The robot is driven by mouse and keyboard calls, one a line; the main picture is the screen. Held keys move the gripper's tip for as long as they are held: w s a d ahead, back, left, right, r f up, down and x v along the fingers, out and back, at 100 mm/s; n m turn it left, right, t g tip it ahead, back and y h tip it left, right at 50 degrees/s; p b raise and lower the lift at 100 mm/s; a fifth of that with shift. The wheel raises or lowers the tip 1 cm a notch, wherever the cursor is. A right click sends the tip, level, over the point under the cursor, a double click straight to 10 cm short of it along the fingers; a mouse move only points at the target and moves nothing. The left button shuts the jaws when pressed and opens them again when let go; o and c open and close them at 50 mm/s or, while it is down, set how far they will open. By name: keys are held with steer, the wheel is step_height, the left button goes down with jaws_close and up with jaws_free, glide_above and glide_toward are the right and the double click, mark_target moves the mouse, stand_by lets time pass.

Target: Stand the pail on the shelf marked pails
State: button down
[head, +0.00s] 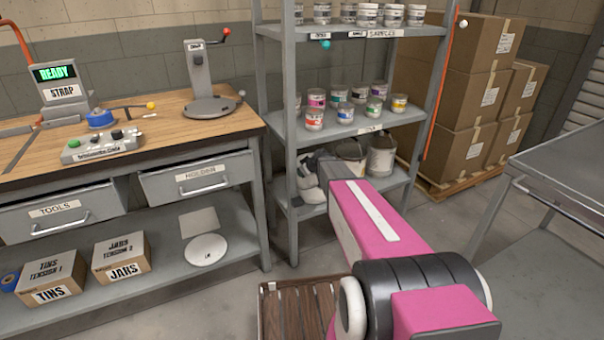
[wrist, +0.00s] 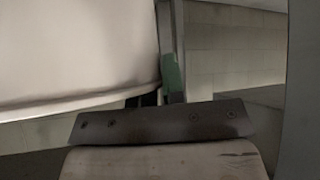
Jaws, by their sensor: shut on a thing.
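Two pale grey pails stand side by side on the low shelf (head: 290,208) of the rack in the head view. The left pail (head: 352,150) is partly hidden behind my arm; the right pail (head: 382,155) shows more fully. My arm reaches into this low level. In the wrist view, part of my gripper (wrist: 165,122) crosses the bottom, and the smooth pale side of a pail (wrist: 75,55) fills the upper left. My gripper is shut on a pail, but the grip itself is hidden. No pails label is readable in view.
Small tins (head: 345,112) stand on the middle shelf just above, and sample jars (head: 368,14) on the top one. Rack posts (head: 291,100) flank the opening. A workbench (head: 150,125) stands left, stacked cartons (head: 470,85) behind right, a grey table (head: 565,165) at right.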

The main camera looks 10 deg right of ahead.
steer(key=shift+f, duration=0.2)
steer(key=c, duration=1.2)
jaws_free()
steer(key=shift+r, duration=0.1)
steer(key=v, duration=1.2)
steer(key=s+a+f+m+g+h, duration=0.1)
steer(key=s+f+m+g+h, duration=0.1)
steer(key=s, duration=1.2)
steer(key=s+a+f+m+g+h, duration=0.1)
steer(key=s+f+m+g+h, duration=0.2)
steer(key=s, duration=1.1)
steer(key=shift+a+f+m+g, duration=0.2)
steer(key=shift+f+m+g, duration=0.3)
steer(key=shift+m+g, duration=0.9)
steer(key=shift+m+t, duration=0.3)
